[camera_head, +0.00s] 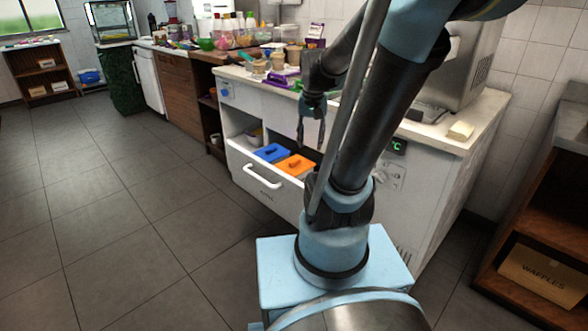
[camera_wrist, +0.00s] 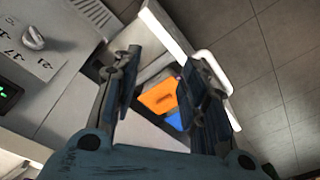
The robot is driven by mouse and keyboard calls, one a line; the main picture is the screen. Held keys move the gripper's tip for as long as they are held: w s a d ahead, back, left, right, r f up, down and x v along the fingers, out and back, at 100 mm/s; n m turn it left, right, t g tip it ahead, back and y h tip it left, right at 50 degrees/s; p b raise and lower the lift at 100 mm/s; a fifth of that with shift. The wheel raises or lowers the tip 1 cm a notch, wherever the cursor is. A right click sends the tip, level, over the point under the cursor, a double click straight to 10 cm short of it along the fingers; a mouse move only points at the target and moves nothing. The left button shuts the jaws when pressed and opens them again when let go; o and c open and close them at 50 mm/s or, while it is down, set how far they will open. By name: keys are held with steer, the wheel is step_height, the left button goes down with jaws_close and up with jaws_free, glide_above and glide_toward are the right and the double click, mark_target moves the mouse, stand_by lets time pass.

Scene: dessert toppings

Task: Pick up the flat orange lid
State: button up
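The flat orange lid (camera_head: 295,165) lies in the open drawer of the white counter unit, with a small raised handle on top. In the wrist view the orange lid (camera_wrist: 158,97) shows between my two fingers, some way beyond them. A blue lid (camera_head: 271,153) lies beside it to the left, and it also shows partly in the wrist view (camera_wrist: 174,121), half hidden by a finger. My gripper (camera_head: 311,139) is open and empty, above the drawer and apart from the lid. In the wrist view my gripper's fingers (camera_wrist: 160,75) are spread wide.
The drawer front (camera_head: 262,184) with its white handle stands pulled out. The counter top holds cups (camera_head: 260,68), a purple box (camera_head: 285,78) and a steel machine (camera_head: 455,70). A wooden shelf (camera_head: 535,262) stands at right. The floor at left is clear.

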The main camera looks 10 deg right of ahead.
steer(key=w+m, duration=0.2)
steer(key=w, duration=0.7)
steer(key=m+g, duration=0.2)
steer(key=m, duration=0.3)
glide_above(295, 160)
step_height(295, 160, down, 15)
steer(key=shift+s+f, duration=0.15)
steer(key=shift+f, duration=5.6)
steer(key=shift+c, duration=0.6)
jaws_close()
